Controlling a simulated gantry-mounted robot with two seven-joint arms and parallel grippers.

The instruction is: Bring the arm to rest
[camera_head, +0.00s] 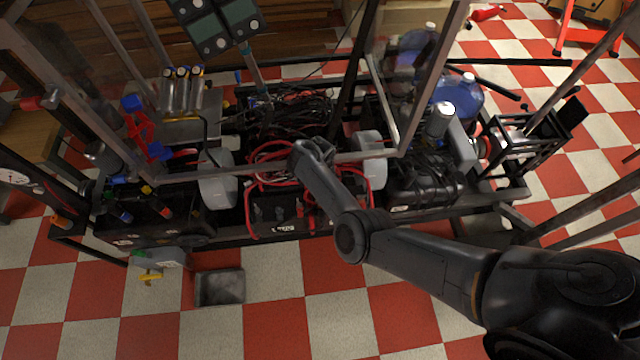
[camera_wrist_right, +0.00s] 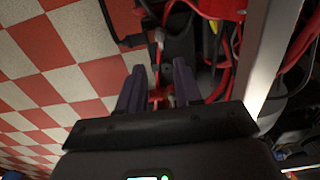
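Red cable and part of the rig show beyond the gap. Whether the fingers touch any cable is not clear. My left gripper is not in the head view.
Metal frame posts (camera_head: 435,75) rise close around the arm. A black box (camera_head: 425,180) sits at right. A grey bin (camera_head: 220,288) is on the checkered floor, which is mostly open in front.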

